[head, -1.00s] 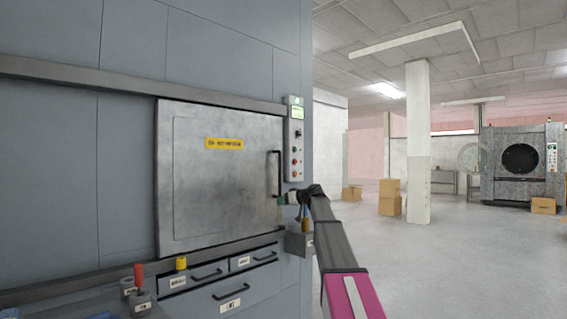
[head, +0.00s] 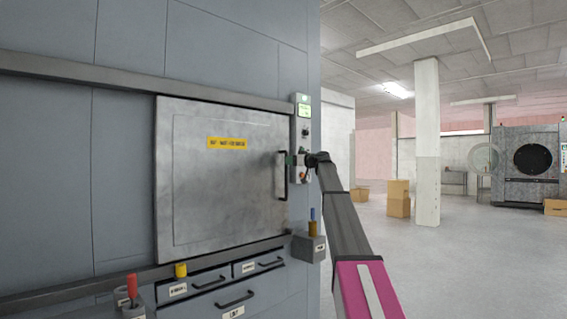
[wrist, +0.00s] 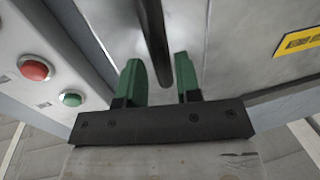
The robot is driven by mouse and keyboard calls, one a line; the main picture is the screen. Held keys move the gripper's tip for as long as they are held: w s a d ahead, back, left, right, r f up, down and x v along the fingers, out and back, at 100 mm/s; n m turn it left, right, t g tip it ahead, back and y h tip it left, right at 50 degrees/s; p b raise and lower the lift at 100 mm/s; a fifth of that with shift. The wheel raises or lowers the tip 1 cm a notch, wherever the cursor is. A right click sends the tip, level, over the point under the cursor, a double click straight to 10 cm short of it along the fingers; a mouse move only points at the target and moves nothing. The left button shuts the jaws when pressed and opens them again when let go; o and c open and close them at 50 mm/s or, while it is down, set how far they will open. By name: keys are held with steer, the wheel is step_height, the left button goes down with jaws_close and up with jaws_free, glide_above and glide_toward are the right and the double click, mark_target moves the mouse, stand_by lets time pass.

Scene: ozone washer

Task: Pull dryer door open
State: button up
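The dryer door (head: 225,195) is a grey metal panel with a yellow label, set flush in the grey-blue machine and looking closed. Its black vertical bar handle (head: 284,188) is at the door's right edge. The handle also shows in the wrist view (wrist: 152,40). My gripper (head: 291,159) is at the upper part of the handle in the head view. In the wrist view its green fingers (wrist: 160,72) are apart, with the bar lined up between them. I see gaps beside the bar, so the fingers are not shut on it. The exact depth is unclear.
A control panel (head: 304,130) with buttons is just right of the door; a red button (wrist: 34,67) and a green one show close to my fingers. Drawers (head: 235,298) and a small grey box (head: 309,247) are below. Open floor lies to the right.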

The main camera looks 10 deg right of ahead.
mark_target(157, 161)
steer(key=x, duration=0.4)
steer(key=shift+w+a, duration=0.25)
steer(key=shift+a, duration=0.1)
jaws_close()
steer(key=s+a, duration=1.2)
steer(key=a, duration=0.4)
steer(key=s+a, duration=1.2)
steer(key=a, duration=0.5)
steer(key=s+a, duration=1.2)
steer(key=a, duration=0.4)
steer(key=shift+a+f, duration=0.1)
steer(key=shift+a, duration=0.1)
jaws_free()
